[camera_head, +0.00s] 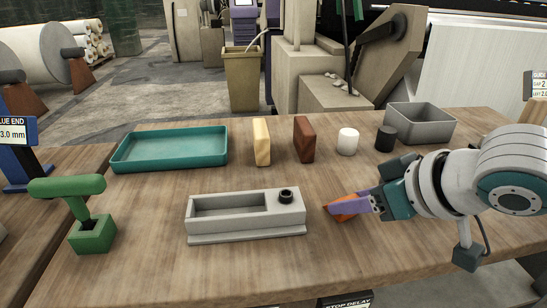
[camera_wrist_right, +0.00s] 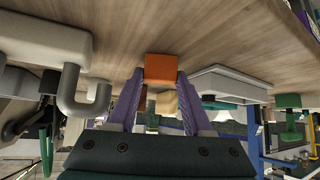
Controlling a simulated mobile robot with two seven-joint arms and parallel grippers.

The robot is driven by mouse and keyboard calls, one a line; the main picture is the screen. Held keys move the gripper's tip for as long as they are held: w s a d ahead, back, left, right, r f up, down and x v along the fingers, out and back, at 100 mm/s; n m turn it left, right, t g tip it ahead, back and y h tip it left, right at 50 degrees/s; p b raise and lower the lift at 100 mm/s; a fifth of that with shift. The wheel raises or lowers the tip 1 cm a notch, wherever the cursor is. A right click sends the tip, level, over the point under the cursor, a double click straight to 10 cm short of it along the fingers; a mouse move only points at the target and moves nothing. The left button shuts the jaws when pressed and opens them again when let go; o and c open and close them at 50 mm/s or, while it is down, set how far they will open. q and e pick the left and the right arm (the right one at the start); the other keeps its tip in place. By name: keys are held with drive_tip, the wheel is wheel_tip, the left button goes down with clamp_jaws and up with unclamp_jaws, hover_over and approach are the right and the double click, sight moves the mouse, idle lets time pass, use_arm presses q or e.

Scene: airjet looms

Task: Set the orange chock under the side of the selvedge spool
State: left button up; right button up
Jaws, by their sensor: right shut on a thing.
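My right gripper (camera_head: 345,205) is low over the right part of the wooden table, with purple fingers shut on the orange chock (camera_head: 348,207). The chock also shows between the fingertips in the right wrist view (camera_wrist_right: 160,68), close to the tabletop; whether it touches is unclear. A white cylinder (camera_head: 348,141) and a black cylinder (camera_head: 386,138) stand upright behind the gripper, apart from the chock. Neither is labelled, so I cannot tell which is the selvedge spool. My left gripper is out of view.
A grey fixture (camera_head: 246,238) with a black ring lies left of the chock. Cream (camera_head: 262,142) and brown (camera_head: 304,140) blocks, a teal tray (camera_head: 124,166) and a grey bin (camera_head: 445,135) stand behind. A green T-shaped piece (camera_head: 90,230) is at left. The table's front strip is clear.

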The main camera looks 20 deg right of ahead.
clamp_jaws()
